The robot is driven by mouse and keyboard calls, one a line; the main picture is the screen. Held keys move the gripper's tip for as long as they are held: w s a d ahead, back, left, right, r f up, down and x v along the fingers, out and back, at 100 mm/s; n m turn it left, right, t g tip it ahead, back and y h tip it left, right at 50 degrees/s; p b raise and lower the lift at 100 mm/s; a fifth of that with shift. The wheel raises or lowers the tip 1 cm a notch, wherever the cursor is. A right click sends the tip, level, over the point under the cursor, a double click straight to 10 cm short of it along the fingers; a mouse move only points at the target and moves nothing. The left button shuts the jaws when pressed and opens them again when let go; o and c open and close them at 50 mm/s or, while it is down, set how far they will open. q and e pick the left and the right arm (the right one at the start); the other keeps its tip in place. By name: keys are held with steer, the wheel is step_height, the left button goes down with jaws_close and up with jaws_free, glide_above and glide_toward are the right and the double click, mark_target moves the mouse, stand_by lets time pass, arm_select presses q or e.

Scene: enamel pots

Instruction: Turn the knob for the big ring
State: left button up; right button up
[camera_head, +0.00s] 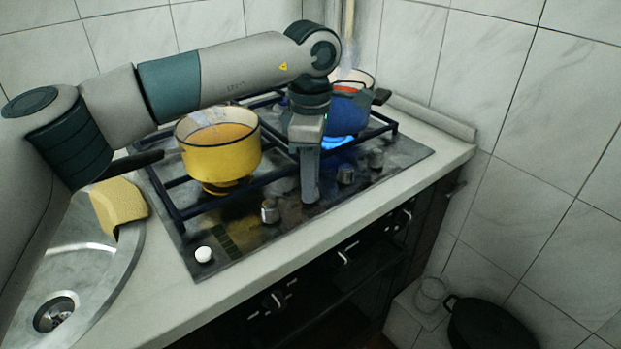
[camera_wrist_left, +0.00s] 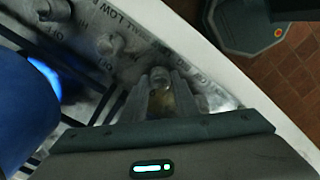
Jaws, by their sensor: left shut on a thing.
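My left gripper (camera_head: 310,196) reaches down to the hob's front edge from above, its fingers pointing at the row of knobs. In the left wrist view my left gripper (camera_wrist_left: 163,88) is shut on a metal knob (camera_wrist_left: 160,76) between its fingers. The fingers hide this knob in the head view. One metal knob (camera_head: 270,210) stands to the left of the gripper, and two more, a near one (camera_head: 346,174) and a far one (camera_head: 376,158), stand to its right. A blue flame (camera_head: 337,142) burns under the blue pot (camera_head: 347,115). My right gripper is not in view.
A yellow pot (camera_head: 222,150) stands on the left of the hob (camera_head: 228,228), close under my left arm. A white knob (camera_head: 204,254) is at the hob's front left corner. A yellow sponge (camera_head: 119,205) lies by the sink (camera_head: 92,290). A tiled wall stands at the right.

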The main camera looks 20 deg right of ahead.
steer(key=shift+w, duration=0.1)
arm_select(q)
steer(key=o, duration=1.1)
steer(key=shift+c, duration=0.2)
step_height(320, 180, up, 17)
steer(key=shift+r+p, duration=0.2)
steer(key=shift+p, duration=0.25)
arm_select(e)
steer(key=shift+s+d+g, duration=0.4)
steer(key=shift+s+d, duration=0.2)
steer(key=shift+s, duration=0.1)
